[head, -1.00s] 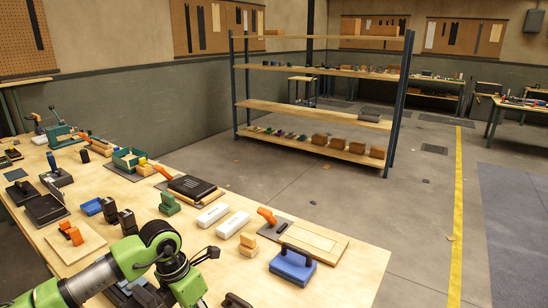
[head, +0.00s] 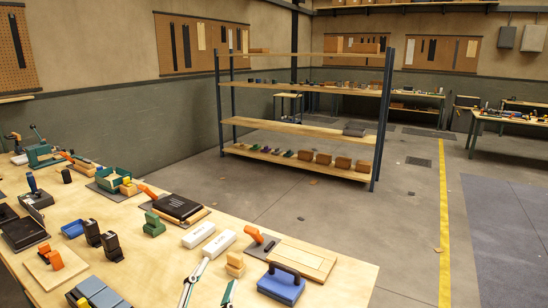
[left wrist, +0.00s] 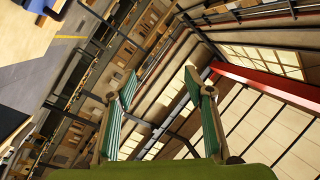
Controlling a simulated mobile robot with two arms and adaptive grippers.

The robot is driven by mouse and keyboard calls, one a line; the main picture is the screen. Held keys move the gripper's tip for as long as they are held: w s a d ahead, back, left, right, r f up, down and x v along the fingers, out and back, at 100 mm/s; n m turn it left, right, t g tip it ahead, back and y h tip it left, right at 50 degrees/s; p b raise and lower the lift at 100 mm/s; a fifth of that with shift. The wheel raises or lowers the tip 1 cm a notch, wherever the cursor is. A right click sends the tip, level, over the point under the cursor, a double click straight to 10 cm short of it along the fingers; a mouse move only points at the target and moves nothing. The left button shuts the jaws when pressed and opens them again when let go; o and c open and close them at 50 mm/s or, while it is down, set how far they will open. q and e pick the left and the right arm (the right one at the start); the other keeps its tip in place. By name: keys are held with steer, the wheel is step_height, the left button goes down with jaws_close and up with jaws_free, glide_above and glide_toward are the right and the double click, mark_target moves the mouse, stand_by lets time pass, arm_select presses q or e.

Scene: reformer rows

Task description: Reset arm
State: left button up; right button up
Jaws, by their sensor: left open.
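My left gripper (head: 208,287) shows at the bottom edge of the head view, with only its two finger ends in frame. It is apart from the workbench things as far as I can see, but its exact height is hard to tell. In the left wrist view my left gripper (left wrist: 160,82) has its green-padded fingers spread apart, with nothing between them. That view looks up past the fingers to ceiling beams and windows. My right gripper is in neither view.
The wooden workbench (head: 340,290) holds a blue block with a black handle (head: 283,283), white boxes (head: 198,235), a black case (head: 178,206), a wooden panel (head: 303,260) and other tools. A shelving rack (head: 300,125) stands behind. Grey floor (head: 400,215) is open to the right.

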arm_select(q)
steer(key=s+a+f+n+g+y, duration=0.25)
steer(key=s+a+f+g, duration=0.2)
steer(key=f, duration=0.35)
steer(key=s+a+f+n+g+y, duration=0.25)
steer(key=s+a+f+n, duration=0.2)
steer(key=f, duration=0.35)
steer(key=s+f+n+g+h, duration=0.1)
steer(key=s+f+g, duration=0.35)
steer(key=s, duration=0.55)
steer(key=s+f+n+g+h, duration=0.1)
steer(key=s+f+g, duration=0.4)
steer(key=s, duration=0.5)
step_height(320, 180, down, 27)
steer(key=b, duration=0.1)
steer(key=s+a+f+g+b, duration=0.1)
steer(key=s+a+f, duration=0.1)
steer(key=s+f, duration=1.6)
steer(key=shift+s+f+y, duration=0.15)
steer(key=shift+f+y, duration=0.15)
steer(key=shift+f, duration=0.05)
